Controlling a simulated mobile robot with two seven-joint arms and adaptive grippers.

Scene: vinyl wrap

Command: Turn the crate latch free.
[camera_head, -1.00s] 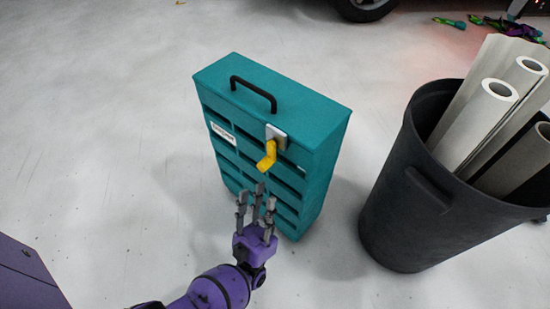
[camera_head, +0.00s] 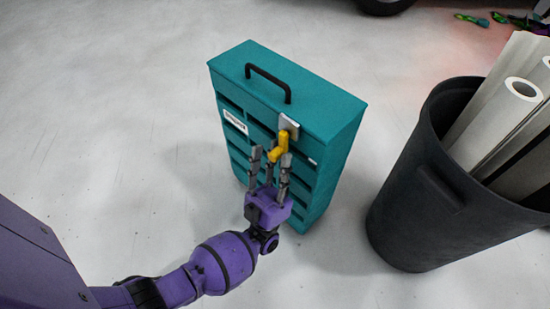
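The teal crate (camera_head: 330,125) stands upright on the floor, with a black handle on its top. The yellow latch (camera_head: 281,145) hangs from a pale metal plate (camera_head: 289,125) at the crate's upper front edge. My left gripper (camera_head: 271,157) reaches up in front of the crate, its grey fingers spread around the lower end of the latch. The fingers look open; I cannot tell whether one touches the latch. Part of the crate's slotted front is hidden behind the gripper. My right gripper is not in view.
A dark bin (camera_head: 420,215) holding several pale rolls (camera_head: 495,115) stands right of the crate. A wheel (camera_head: 384,4) and colourful scraps (camera_head: 485,20) lie at the far edge. The floor (camera_head: 110,120) left of the crate is clear.

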